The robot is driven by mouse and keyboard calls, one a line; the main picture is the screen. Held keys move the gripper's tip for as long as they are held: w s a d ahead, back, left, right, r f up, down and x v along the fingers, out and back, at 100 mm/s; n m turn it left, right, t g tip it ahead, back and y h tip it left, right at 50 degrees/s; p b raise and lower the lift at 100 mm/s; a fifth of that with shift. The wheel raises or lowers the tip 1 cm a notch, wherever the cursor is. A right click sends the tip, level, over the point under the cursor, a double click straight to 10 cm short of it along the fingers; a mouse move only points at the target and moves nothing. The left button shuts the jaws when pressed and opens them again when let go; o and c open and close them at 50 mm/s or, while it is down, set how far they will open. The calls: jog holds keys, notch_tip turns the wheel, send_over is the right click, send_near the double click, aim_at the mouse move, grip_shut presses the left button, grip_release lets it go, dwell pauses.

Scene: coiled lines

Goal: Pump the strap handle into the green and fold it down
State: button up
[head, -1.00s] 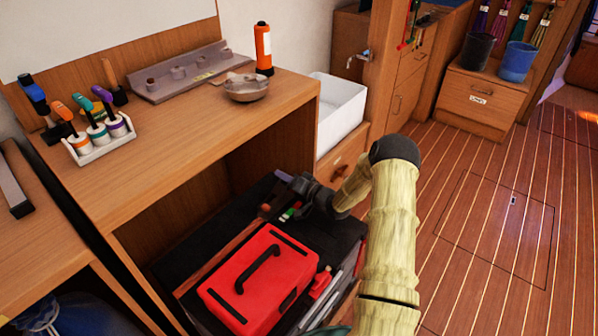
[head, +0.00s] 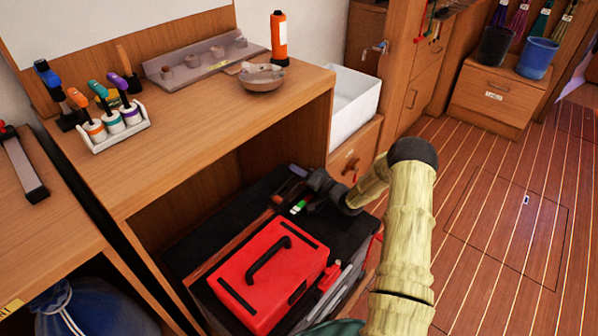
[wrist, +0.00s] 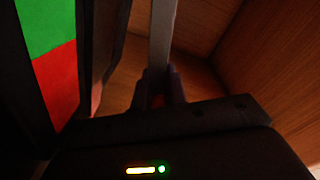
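In the wrist view a pale grey bar, which looks like the strap handle (wrist: 163,35), runs up from between the fingers of my gripper (wrist: 160,82). The fingers flank it closely and appear shut on it. A panel at the left of that view has a green area (wrist: 45,22) above a red area (wrist: 57,85). I cannot make out a pointer on it. In the head view my gripper (head: 290,183) is low inside the open bay under the counter, behind the red box (head: 270,272). The handle and the strap are hidden there.
The wooden counter (head: 190,135) overhangs the bay. It carries a rack of coloured-handled tools (head: 112,128), a bowl (head: 262,78) and an orange flashlight (head: 279,38). A white bin (head: 352,96) stands beside it. The plank floor at right is clear.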

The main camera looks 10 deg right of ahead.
jog(key=o, duration=0.4)
jog(key=p+v, duration=0.3)
jog(key=v, duration=1.4)
jog(key=shift+s+d, duration=0.15)
jog(key=shift+s, duration=0.05)
jog(key=shift+w+r, duration=0.1)
jog(key=c, duration=0.5)
jog(key=w+a+r+n+p, duration=0.1)
jog(key=r+n, duration=0.2)
jog(key=w+a+r+n+g+h+p, duration=0.1)
jog(key=r+n+p, duration=0.1)
jog(key=r+n, duration=0.1)
jog(key=w+a+r+n+g+p, duration=0.1)
jog(key=r+n, duration=0.2)
jog(key=n, duration=0.2)
jog(key=shift+h, duration=0.3)
grip_shut()
jog(key=shift+d+n, duration=0.1)
jog(key=shift+n, duration=0.3)
